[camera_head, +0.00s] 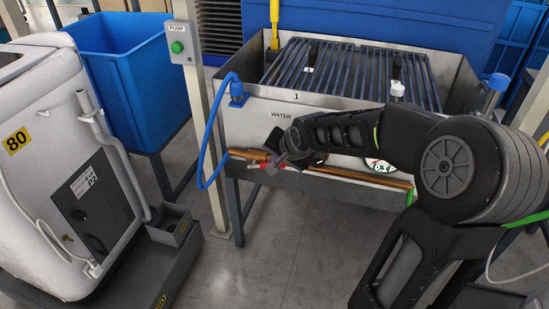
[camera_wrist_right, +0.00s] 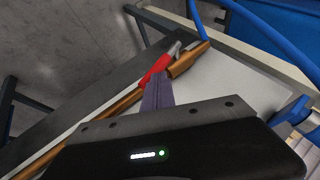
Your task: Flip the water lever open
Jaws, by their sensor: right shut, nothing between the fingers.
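The water lever (camera_wrist_right: 156,70) has a red handle and sits by the end of a copper pipe (camera_wrist_right: 188,60). In the head view, a small part of the red lever (camera_head: 256,164) shows on the pipe under the WATER label (camera_head: 281,115). My right gripper (camera_head: 276,162) is at the lever, its fingers closed together with nothing between them. In the right wrist view the fingertips (camera_wrist_right: 158,88) overlap the near end of the red handle; whether they touch it I cannot tell. My left gripper is not in view.
The metal wash basin (camera_head: 250,125) carries a barred grate (camera_head: 345,75). A blue hose (camera_head: 206,145) hangs at its left, near a post with a PUMP button box (camera_head: 183,45). A blue bin (camera_head: 125,85) and a white machine (camera_head: 40,150) stand left.

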